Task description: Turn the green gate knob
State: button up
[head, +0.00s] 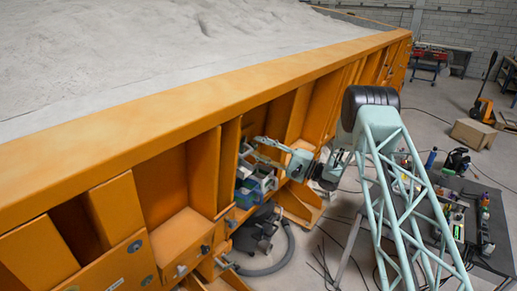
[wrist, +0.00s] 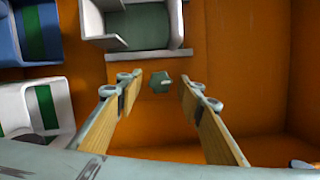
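The green gate knob (wrist: 160,78) shows in the wrist view as a small, dull green hexagonal piece with a pale bar on it, set against the orange wall (wrist: 240,70). My gripper (wrist: 157,88) is open, with one wood-coloured finger on each side of the knob in the picture. I see a gap between the knob and each finger; I cannot tell the remaining depth. In the head view my gripper (head: 268,148) reaches into a bay of the orange frame (head: 190,115). The knob cannot be made out there.
A grey-white bin (wrist: 94,22) sits just above the knob in the wrist view. A blue bin (wrist: 10,40) and a white bin with a green stripe (wrist: 14,108) are at the left. Orange ribs flank the bay. A black vacuum-like machine (head: 258,230) with a hose stands below.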

jog(key=shift+d, duration=0.15)
jog(key=v, duration=1.1)
jog(key=shift+s+d, duration=0.15)
jog(key=shift+d, duration=0.15)
jog(key=shift+f, duration=0.15)
